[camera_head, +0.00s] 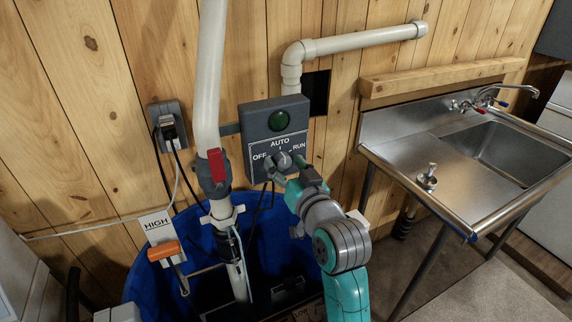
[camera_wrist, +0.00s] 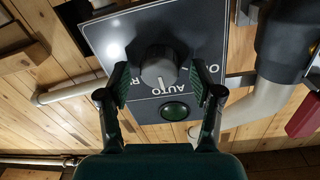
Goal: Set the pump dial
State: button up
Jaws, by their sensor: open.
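The pump control box (camera_head: 270,115) is a grey box on the plank wall, with a green lamp (camera_head: 278,120) above a panel labelled OFF, AUTO and RUN. The dial (camera_head: 284,160) is a dark round knob on that panel, partly hidden by my gripper in the head view. In the wrist view the panel is upside down and the dial (camera_wrist: 160,65) shows whole, its white mark towards the AUTO label. My gripper (camera_wrist: 160,78) is open, one finger on each side of the dial, with gaps visible. My gripper (camera_head: 287,172) is close to the panel in the head view.
A blue tub (camera_head: 185,232) with pipework stands below the box. A white pipe (camera_head: 207,80) with a red valve handle (camera_head: 216,165) rises left of it. An orange lever (camera_head: 164,250) sits under a HIGH sign. A steel sink (camera_head: 480,150) stands to the right.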

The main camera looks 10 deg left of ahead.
jog(key=c, duration=1.1)
jog(key=shift+c, duration=0.2)
jog(key=shift+n, duration=0.3)
jog(key=n, duration=0.5)
jog(key=shift+a+n+y, duration=0.1)
jog(key=shift+n+y, duration=0.2)
jog(key=shift+n, duration=0.1)
jog(key=n, duration=0.5)
jog(key=shift+n, duration=0.4)
jog(key=shift+a+f, duration=0.1)
